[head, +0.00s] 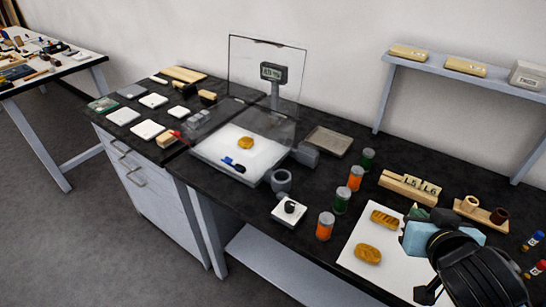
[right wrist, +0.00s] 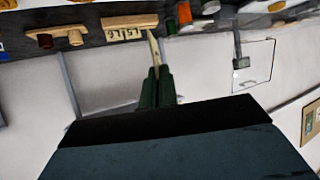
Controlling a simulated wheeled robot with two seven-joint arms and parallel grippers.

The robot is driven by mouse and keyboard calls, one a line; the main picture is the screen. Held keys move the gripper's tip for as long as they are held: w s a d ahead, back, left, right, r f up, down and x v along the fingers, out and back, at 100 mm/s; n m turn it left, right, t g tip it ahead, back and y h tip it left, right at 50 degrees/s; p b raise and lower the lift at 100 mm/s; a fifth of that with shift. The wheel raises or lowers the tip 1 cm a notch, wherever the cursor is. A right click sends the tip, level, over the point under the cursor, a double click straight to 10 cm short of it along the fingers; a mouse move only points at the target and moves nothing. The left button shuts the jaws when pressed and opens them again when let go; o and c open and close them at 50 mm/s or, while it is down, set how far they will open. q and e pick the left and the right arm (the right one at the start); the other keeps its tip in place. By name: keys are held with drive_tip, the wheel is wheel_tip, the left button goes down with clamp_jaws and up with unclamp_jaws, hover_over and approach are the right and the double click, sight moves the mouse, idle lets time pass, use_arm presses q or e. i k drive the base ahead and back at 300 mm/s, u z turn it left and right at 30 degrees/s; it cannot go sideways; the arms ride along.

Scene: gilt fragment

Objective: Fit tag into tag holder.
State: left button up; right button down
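The tag holder (head: 398,188) is a pale wooden block on the dark bench, right of centre in the head view. Two cream tags, L5 (head: 411,182) and L6 (head: 430,188), stand in it side by side. The holder also shows inverted at the top of the right wrist view (right wrist: 130,20). My right gripper (head: 418,212) is just in front of the holder, over the white sheet. In the right wrist view its green fingers (right wrist: 154,72) are closed on a thin cream tag (right wrist: 153,47), seen edge-on. This tag is not clear in the head view. My left gripper is out of view.
Brown pieces (head: 368,254) lie on the white sheet (head: 352,242). Orange and green jars (head: 325,226) stand left of it. A wooden stand with round pieces (head: 482,212) is right of the holder. A scale with a clear shield (head: 262,80) stands farther left.

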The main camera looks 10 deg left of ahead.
sight(308, 151)
drive_tip(key=z, duration=1.5)
drive_tip(key=k, duration=0.1)
drive_tip(key=u, duration=2.55)
drive_tip(key=i, duration=0.65)
drive_tip(key=z, duration=0.45)
drive_tip(key=i, duration=0.45)
drive_tip(key=z, duration=0.4)
